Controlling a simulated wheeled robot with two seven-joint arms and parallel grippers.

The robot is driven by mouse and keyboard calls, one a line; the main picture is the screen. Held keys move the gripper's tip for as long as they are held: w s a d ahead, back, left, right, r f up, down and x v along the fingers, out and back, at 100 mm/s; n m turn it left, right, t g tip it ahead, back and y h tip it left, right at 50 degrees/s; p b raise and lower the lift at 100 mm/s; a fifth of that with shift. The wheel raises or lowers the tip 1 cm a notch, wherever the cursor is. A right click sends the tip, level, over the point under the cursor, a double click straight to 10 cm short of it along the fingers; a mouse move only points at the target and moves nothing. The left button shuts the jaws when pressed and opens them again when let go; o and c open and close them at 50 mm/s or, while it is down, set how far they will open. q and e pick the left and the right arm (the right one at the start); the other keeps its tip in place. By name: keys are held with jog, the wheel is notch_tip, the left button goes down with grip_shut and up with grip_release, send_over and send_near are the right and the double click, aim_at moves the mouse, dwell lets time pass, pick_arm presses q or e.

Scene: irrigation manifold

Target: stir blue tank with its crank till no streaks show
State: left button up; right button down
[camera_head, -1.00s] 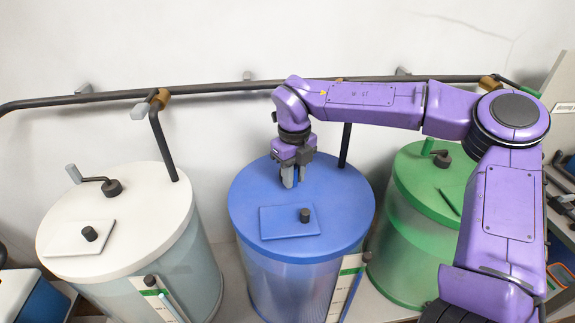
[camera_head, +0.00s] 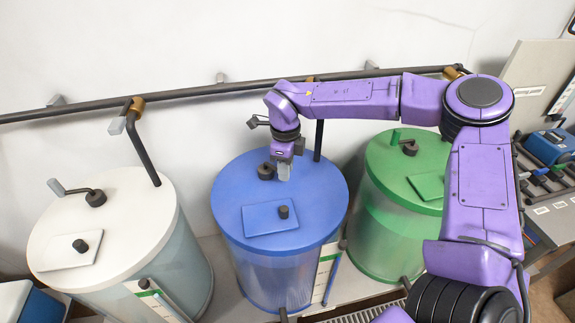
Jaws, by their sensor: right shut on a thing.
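The blue tank (camera_head: 235,212) stands in the middle, with a flat blue lid carrying a square hatch with a black knob (camera_head: 283,212). The dark hub of its crank (camera_head: 266,171) shows near the back of the lid. My right gripper (camera_head: 284,174) points down just right of the hub and is shut on the crank's handle, which its fingers mostly hide. The tank's clear lower wall (camera_head: 280,278) looks bluish; I cannot tell whether streaks show in it. My left gripper is not in view.
A white tank (camera_head: 125,205) with its crank stands left, a green tank (camera_head: 380,160) right, partly behind my right arm. A dark pipe (camera_head: 200,93) runs along the wall behind. A level gauge (camera_head: 325,270) is on the blue tank's front right.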

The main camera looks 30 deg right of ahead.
jog(key=shift+a+r, duration=0.1)
jog(key=c, duration=1.2)
grip_release()
jog(key=shift+o, duration=1.4)
jog(key=shift+w+a, duration=0.1)
jog(key=shift+a, duration=0.1)
jog(key=shift+r, duration=0.3)
notch_tip(320, 180, up, 9)
jog(key=b, duration=0.3)
jog(key=shift+a+f, duration=0.1)
jog(key=shift+r, duration=0.55)
